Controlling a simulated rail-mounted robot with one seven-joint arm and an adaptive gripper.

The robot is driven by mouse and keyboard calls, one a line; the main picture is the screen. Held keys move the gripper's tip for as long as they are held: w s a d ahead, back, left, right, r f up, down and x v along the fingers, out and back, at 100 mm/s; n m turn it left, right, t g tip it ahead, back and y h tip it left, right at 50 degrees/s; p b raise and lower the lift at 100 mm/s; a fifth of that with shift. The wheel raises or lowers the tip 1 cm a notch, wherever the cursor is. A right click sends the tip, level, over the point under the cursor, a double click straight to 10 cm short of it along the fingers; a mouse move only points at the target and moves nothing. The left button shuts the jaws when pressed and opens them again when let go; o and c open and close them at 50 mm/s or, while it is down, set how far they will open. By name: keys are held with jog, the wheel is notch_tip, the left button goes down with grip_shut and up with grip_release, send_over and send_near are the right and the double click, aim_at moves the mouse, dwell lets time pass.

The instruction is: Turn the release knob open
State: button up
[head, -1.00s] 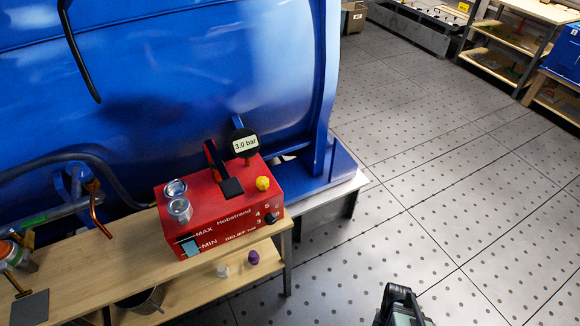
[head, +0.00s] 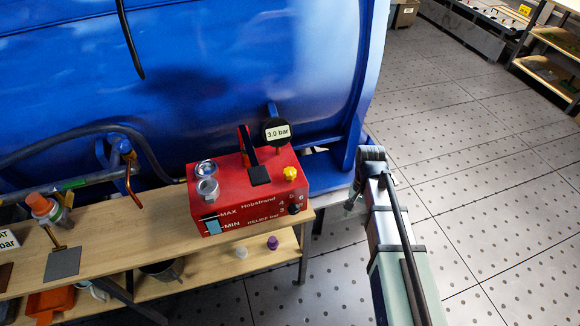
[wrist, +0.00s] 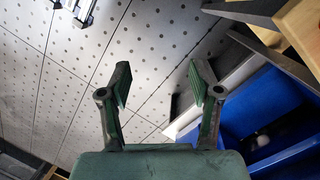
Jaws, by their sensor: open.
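The red pump unit (head: 236,199) stands on a wooden bench in the head view. A yellow knob (head: 290,173) sits on its top at the right. A small black knob (head: 294,209) is on its front beside the "RELIEF bar" scale with numbers 3 to 6. No label shows which one is the release knob. My gripper (wrist: 161,88) is open and empty in the wrist view, with floor behind its fingers. In the head view my arm reaches up to the right of the unit, apart from both knobs; the fingers are not clear there.
A round gauge (head: 277,131) reading 3.0 bar and a black lever (head: 250,155) rise from the unit. The large blue tank (head: 250,60) is close behind. A purple cap (head: 272,242) and a white one lie on the lower shelf.

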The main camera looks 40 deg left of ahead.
jog(key=a+r+t, duration=0.1)
jog(key=a+r, duration=1.2)
jog(key=r, duration=0.3)
notch_tip(320, 180, up, 16)
jog(key=t+y+p, duration=0.1)
send_over(290, 171)
notch_tip(290, 171, down, 17)
jog(key=p, duration=0.3)
jog(key=shift+c, duration=0.3)
jog(key=shift+s, duration=0.1)
jog(key=c, duration=1.1)
